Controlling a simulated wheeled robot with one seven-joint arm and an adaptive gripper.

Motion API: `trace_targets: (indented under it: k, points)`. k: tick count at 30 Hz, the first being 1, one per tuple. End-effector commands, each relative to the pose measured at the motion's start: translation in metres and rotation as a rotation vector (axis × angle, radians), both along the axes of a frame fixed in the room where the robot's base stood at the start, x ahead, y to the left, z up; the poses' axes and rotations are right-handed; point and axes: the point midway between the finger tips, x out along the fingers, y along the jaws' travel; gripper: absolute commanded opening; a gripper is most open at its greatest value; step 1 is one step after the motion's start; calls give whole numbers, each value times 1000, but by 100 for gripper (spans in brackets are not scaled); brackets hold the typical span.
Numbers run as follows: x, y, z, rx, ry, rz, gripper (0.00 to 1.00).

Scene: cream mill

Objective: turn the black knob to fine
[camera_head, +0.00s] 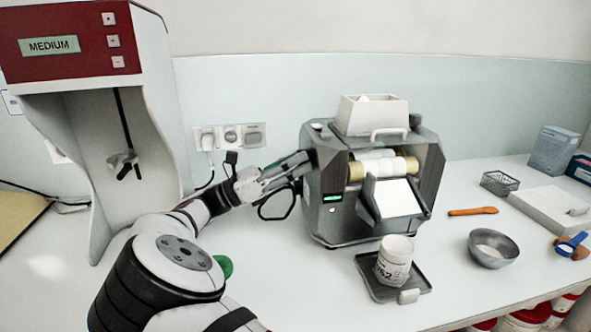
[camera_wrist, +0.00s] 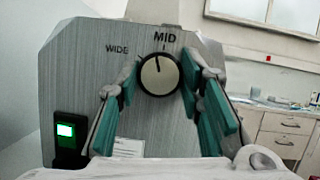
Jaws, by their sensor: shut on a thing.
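The grey mill (camera_head: 345,215) stands on the counter in the head view. Its side panel (camera_wrist: 75,85) fills much of the wrist view. The round knob (camera_wrist: 159,76) has a black rim and a pale face with a dark pointer line. The line points up, close to the MID label (camera_wrist: 165,38). The WIDE label (camera_wrist: 117,49) is up and left of the knob. No fine label shows; the right finger covers part of the panel there. My gripper (camera_head: 303,160) reaches the mill's left side, its teal-padded fingers (camera_wrist: 158,78) shut on the knob from both sides.
A small green display (camera_wrist: 66,130) is left of the knob. A black cable loop (camera_head: 278,205) hangs beside the mill. A white jar (camera_head: 394,262) stands on a dark tray (camera_head: 365,270) in front. A tall red-topped machine (camera_head: 165,100) stands at left.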

Motion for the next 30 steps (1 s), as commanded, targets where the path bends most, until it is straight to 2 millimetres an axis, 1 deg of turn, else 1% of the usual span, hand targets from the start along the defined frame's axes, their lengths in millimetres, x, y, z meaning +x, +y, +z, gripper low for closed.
trace_targets:
  k: [1,7,30]
  points:
    - [3,1,-3,14,-45,2,6]
    - [4,1,-4,67,-228,2,6]
    - [6,2,-1,262,-912,2,6]
